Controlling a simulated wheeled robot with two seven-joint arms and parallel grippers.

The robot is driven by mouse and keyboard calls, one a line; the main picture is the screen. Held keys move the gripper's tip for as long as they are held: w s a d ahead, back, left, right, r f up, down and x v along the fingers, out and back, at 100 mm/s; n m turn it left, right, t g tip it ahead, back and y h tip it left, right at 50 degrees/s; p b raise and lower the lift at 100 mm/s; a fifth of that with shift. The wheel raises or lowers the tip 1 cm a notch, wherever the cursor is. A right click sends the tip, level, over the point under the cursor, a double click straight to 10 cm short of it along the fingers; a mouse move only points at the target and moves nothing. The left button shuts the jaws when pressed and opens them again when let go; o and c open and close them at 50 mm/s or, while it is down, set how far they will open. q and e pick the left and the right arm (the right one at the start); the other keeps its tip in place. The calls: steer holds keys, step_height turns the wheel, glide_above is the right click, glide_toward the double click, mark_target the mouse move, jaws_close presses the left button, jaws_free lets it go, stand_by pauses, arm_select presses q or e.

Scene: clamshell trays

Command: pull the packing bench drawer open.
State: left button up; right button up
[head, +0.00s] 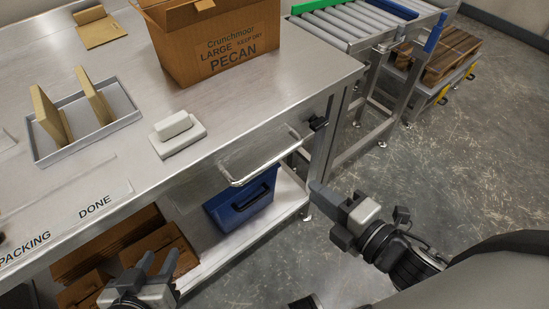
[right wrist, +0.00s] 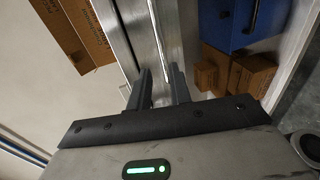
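The packing bench drawer (head: 211,178) is set under the bench top, its front in line with the bench edge. A bright bar handle (head: 264,167) stands out from it. My right gripper (head: 331,214) is open and empty, to the right of the handle and apart from it in the head view. In the right wrist view my right gripper's fingers (right wrist: 159,88) are spread, with what looks like the bright handle bar (right wrist: 158,35) in line with the gap. I cannot tell the distance. My left gripper (head: 157,263) is open and empty, low at the bench front.
A blue bin (head: 240,203) stands on the shelf below the drawer, with cardboard boxes (head: 160,250) to its left. The bench top carries a pecan carton (head: 215,45), a grey tray (head: 85,135) and a white block (head: 178,135).

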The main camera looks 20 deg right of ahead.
mark_target(277, 161)
steer(key=x, duration=1.4)
steer(key=shift+f, duration=0.1)
jaws_close()
